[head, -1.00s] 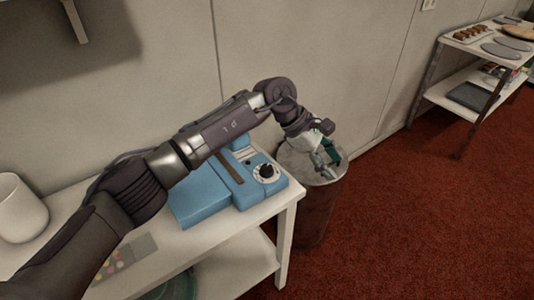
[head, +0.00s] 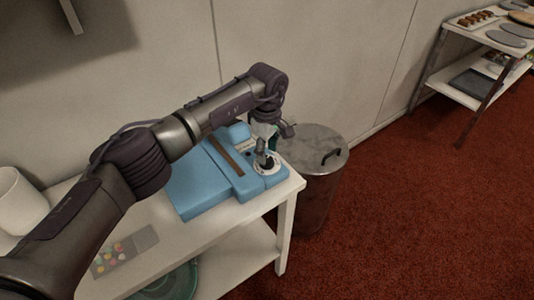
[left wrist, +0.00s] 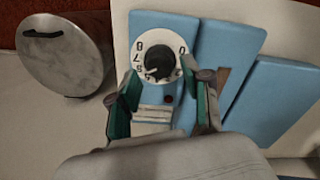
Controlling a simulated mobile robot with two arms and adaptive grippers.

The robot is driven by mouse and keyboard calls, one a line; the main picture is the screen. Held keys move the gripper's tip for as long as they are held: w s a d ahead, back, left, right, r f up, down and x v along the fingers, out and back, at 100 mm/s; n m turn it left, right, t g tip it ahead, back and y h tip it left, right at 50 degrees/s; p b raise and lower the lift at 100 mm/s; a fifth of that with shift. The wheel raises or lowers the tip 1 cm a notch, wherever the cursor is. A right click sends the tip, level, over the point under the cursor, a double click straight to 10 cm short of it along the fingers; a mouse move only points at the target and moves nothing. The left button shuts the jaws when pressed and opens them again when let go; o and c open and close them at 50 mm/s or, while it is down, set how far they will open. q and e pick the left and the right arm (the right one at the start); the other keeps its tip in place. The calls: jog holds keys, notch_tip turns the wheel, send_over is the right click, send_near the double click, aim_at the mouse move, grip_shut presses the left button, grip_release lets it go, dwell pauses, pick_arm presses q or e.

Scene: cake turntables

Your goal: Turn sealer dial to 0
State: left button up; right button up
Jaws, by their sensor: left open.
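The blue sealer (head: 205,190) lies on the white table. Its dial, a black knob on a white numbered ring, shows in the left wrist view (left wrist: 158,60), with the 0 mark at the ring's upper right. My left gripper (head: 267,160) points down over the dial in the head view and partly hides it. In the left wrist view the two green-padded fingers (left wrist: 160,92) are spread apart, one on each side below the knob, with nothing between them gripped. Whether they touch the sealer I cannot tell. My right gripper is not in view.
A metal bin (head: 318,180) with a handled lid stands against the wall, right of the white table (head: 225,240). A white container (head: 18,202) stands at the table's left. A shelf (head: 470,70) is far right. Red carpet is open at right.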

pick_arm(q)
jog(key=shift+f, duration=1.25)
jog(key=c, duration=0.9)
